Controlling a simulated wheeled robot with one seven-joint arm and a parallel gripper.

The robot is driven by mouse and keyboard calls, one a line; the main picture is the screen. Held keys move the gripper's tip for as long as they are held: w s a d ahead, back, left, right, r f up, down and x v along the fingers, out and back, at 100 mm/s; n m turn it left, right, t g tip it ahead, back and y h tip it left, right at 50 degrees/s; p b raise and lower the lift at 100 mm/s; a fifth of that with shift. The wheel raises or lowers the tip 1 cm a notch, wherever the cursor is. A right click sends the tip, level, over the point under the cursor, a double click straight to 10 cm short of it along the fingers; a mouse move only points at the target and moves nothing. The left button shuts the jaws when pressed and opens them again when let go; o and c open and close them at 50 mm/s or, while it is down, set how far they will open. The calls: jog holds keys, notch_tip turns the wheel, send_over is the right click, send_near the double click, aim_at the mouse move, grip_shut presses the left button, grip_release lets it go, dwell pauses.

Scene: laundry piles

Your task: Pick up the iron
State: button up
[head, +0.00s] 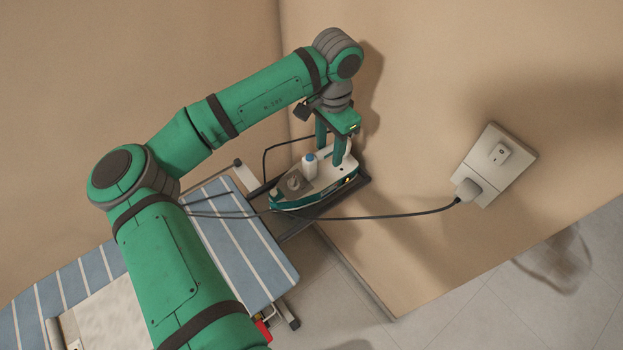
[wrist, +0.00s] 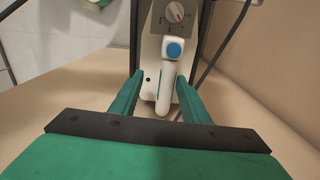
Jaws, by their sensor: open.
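The iron (head: 325,181) is white and teal with a blue button and a grey dial. It lies on the dark rest at the end of the ironing board in the head view. In the wrist view the iron's white handle (wrist: 165,85) points toward me, with the dial above it. My gripper (head: 331,160) is over the rear part of the iron in the head view. In the wrist view my gripper (wrist: 157,88) is open, with one finger on each side of the handle. Gaps show between the fingers and the handle.
The striped blue ironing board (head: 235,225) extends to the lower left, partly hidden by my arm. A black cord (head: 385,216) runs to a plug in the wall socket (head: 495,165). Beige walls stand close behind and to the right of the iron.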

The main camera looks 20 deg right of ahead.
aim_at(324, 152)
jog(key=f, duration=0.1)
jog(key=a+f, duration=0.1)
jog(key=f, duration=0.2)
jog(key=shift+w+a, duration=0.2)
jog(key=shift+w, duration=0.05)
jog(key=shift+c, duration=0.7)
grip_shut()
jog(key=shift+r, duration=0.15)
